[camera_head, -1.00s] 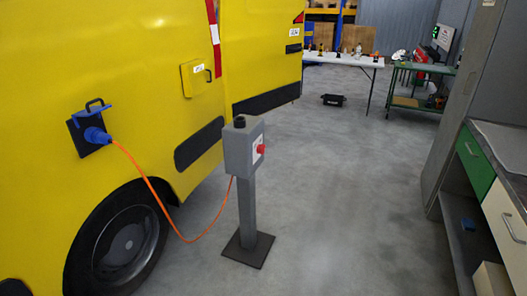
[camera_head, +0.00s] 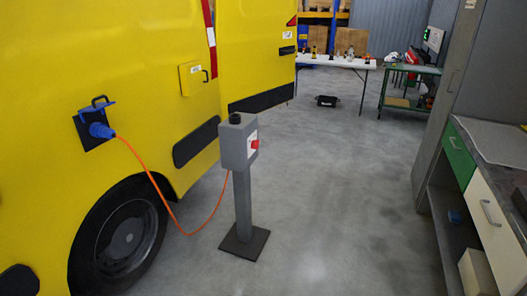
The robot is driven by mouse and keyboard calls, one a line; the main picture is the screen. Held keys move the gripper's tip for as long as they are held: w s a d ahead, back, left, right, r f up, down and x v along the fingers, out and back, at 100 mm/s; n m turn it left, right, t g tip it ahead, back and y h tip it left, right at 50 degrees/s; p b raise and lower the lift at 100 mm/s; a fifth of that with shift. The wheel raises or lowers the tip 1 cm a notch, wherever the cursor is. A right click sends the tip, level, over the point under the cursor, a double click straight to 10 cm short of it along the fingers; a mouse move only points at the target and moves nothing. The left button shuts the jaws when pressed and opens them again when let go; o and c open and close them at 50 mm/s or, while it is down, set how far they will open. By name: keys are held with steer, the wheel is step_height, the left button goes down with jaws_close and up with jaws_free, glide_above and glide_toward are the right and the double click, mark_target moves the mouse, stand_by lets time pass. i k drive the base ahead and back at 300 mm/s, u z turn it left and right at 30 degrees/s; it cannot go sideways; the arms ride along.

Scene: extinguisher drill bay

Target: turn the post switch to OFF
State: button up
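The grey post (camera_head: 242,205) stands upright on a dark square base plate (camera_head: 244,242) on the floor, right of the yellow van. A grey box (camera_head: 234,145) sits on top of it, with a black knob or cap (camera_head: 235,118) on its upper face. The red switch (camera_head: 254,145) is on the box's right-hand face, over a pale label. Its setting is too small to read. An orange cable (camera_head: 180,222) hangs between the post and a blue plug (camera_head: 101,131) in the van's side. My gripper is not in view.
The yellow van (camera_head: 140,50) with its wheel (camera_head: 122,240) fills the left. A workbench with drawers (camera_head: 487,205) and a grey cabinet lines the right. Open floor (camera_head: 330,190) lies between. A white table (camera_head: 345,63), a green cart (camera_head: 405,103) and a black box (camera_head: 327,101) are farther back.

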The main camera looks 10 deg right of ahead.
mark_target(255, 144)
steer(key=u, duration=0.25)
steer(key=k, duration=0.2)
steer(key=z, duration=0.8)
steer(key=i, duration=1.05)
steer(key=z, duration=1.3)
steer(key=k, duration=0.1)
steer(key=u, duration=3)
